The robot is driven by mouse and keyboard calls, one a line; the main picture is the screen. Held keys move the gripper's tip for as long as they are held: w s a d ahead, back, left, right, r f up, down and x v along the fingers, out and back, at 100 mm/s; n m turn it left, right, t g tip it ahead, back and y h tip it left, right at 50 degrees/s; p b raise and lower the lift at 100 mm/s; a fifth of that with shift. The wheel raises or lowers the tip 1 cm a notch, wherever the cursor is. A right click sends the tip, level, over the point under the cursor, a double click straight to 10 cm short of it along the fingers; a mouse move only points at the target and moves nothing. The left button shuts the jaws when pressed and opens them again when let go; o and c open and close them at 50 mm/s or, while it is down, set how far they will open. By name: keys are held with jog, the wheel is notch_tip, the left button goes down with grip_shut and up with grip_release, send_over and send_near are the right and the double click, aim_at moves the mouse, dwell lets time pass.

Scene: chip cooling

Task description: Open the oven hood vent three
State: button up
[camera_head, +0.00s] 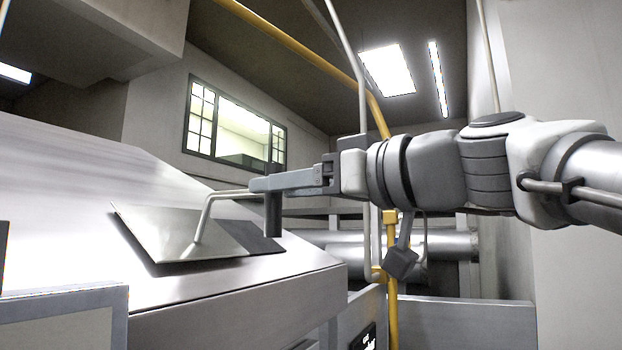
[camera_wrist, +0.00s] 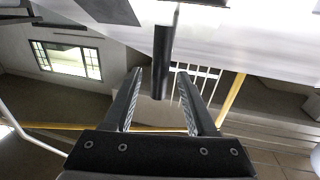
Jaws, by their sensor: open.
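A metal vent plate (camera_head: 175,234) lies on the sloping oven hood (camera_head: 70,185) in the head view, with a dark patch beside its right edge. A bent light rod (camera_head: 206,212) rises from the plate and runs right toward a dark upright grip (camera_head: 273,225). My gripper (camera_head: 262,184) reaches in from the right at the grip's upper end. In the wrist view, the dark grip (camera_wrist: 162,60) hangs between the two open fingers of my gripper (camera_wrist: 160,75), with a gap on each side. No vent number is readable.
A yellow pipe (camera_head: 392,270) and a pale pipe stand behind my gripper. Grey metal panels (camera_head: 460,325) lie below right. A window (camera_head: 235,125) is in the back wall. The space just above the hood is clear.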

jog(key=p+x, duration=0.1)
jog(key=x, duration=0.4)
jog(key=shift+w+a, duration=0.1)
jog(key=shift+a, duration=0.05)
grip_shut()
dwell(1.3)
